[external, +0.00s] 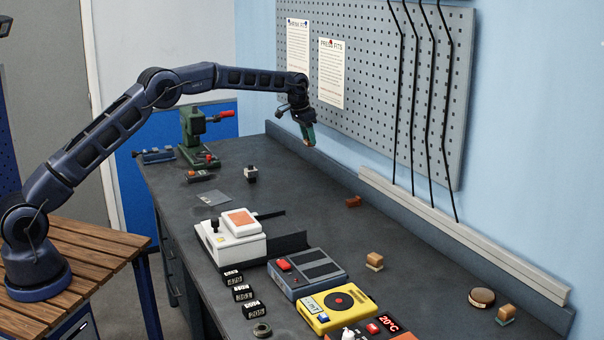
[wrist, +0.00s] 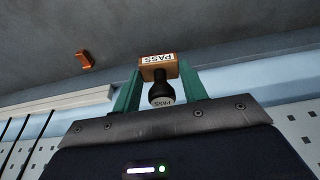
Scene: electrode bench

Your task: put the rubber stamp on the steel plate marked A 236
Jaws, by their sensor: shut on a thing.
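My gripper (external: 308,133) is raised over the far part of the bench, near the pegboard wall, with its green fingers pointing down. In the wrist view my gripper (wrist: 160,90) is shut on a rubber stamp (wrist: 162,92) with a black handle and a wooden block marked PASS. The stamp is off the bench; in the external view only a little of it shows at the fingertips. A thin grey plate (external: 217,198) lies flat on the bench, left of the middle; I cannot read any A 236 marking on it.
A white device (external: 232,250), a grey device (external: 307,278) and a yellow device (external: 338,309) stand towards the front. Several black number blocks (external: 243,293) line the left. A green press (external: 196,135) stands at the back. A small red-brown block (external: 353,201) lies by the wall.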

